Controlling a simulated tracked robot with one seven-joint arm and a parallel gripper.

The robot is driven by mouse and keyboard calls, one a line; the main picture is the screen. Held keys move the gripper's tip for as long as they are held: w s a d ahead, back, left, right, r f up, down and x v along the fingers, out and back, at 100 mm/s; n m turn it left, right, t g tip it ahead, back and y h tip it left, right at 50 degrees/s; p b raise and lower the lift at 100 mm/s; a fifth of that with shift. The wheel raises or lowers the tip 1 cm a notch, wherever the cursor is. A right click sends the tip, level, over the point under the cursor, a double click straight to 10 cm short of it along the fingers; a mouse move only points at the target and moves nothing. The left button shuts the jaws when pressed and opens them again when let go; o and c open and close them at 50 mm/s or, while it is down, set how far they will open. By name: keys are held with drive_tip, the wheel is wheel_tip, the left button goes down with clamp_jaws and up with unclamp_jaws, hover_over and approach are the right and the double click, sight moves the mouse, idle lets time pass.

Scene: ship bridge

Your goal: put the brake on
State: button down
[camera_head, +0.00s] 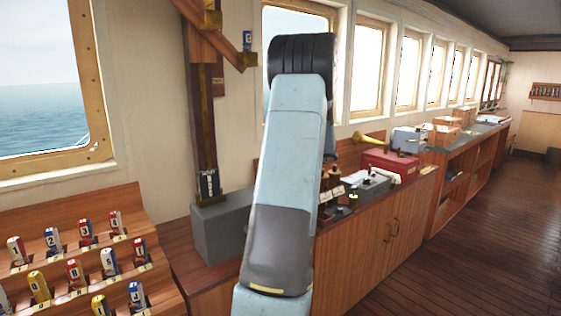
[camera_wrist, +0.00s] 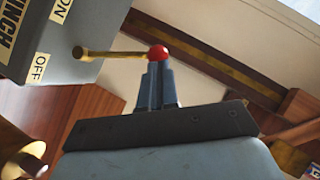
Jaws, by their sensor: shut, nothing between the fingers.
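In the wrist view a grey box (camera_wrist: 60,45) bears yellowish labels reading WINCH, ON and OFF. A brass lever (camera_wrist: 115,54) sticks out from it toward the right and ends in a red ball knob (camera_wrist: 158,51). My gripper (camera_wrist: 158,68) is shut, with its fingertips right at the knob; I cannot tell whether they touch it. Nothing is between the fingers. In the head view my arm hides the gripper and the lever. Nothing that I can read is marked as a brake.
A wooden post (camera_head: 202,120) with a slanted beam stands left of my arm, above a grey box (camera_head: 220,228). A rack (camera_head: 75,245) of numbered and lettered handles is at lower left. A cabinet (camera_head: 375,235) with a red box (camera_head: 390,163) and brass horn (camera_head: 370,138) runs right. Floor is clear at right.

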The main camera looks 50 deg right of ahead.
drive_tip(key=w+d+r+v, duration=0.1)
drive_tip(key=d+v, duration=0.1)
drive_tip(key=v, duration=1)
drive_tip(key=shift+s+d+r, duration=0.2)
drive_tip(key=shift+s+d, duration=0.1)
drive_tip(key=w+a+r+n+g, duration=0.1)
drive_tip(key=w+a+g, duration=0.15)
drive_tip(key=a, duration=0.95)
drive_tip(key=w+a+r+n+g, duration=0.1)
drive_tip(key=w+a+r+g, duration=0.15)
drive_tip(key=a, duration=0.85)
drive_tip(key=w+a+r+n+g, duration=0.1)
drive_tip(key=w+a+g, duration=0.15)
drive_tip(key=a, duration=0.95)
drive_tip(key=s+a+f+n+h, duration=0.1)
drive_tip(key=s+a+n+h, duration=0.1)
drive_tip(key=s+a, duration=0.6)
drive_tip(key=s+a+f+n+h, duration=0.2)
drive_tip(key=s+a, duration=0.7)
drive_tip(key=a, duration=0.5)
drive_tip(key=shift+f+n, duration=0.3)
drive_tip(key=shift+n, duration=0.2)
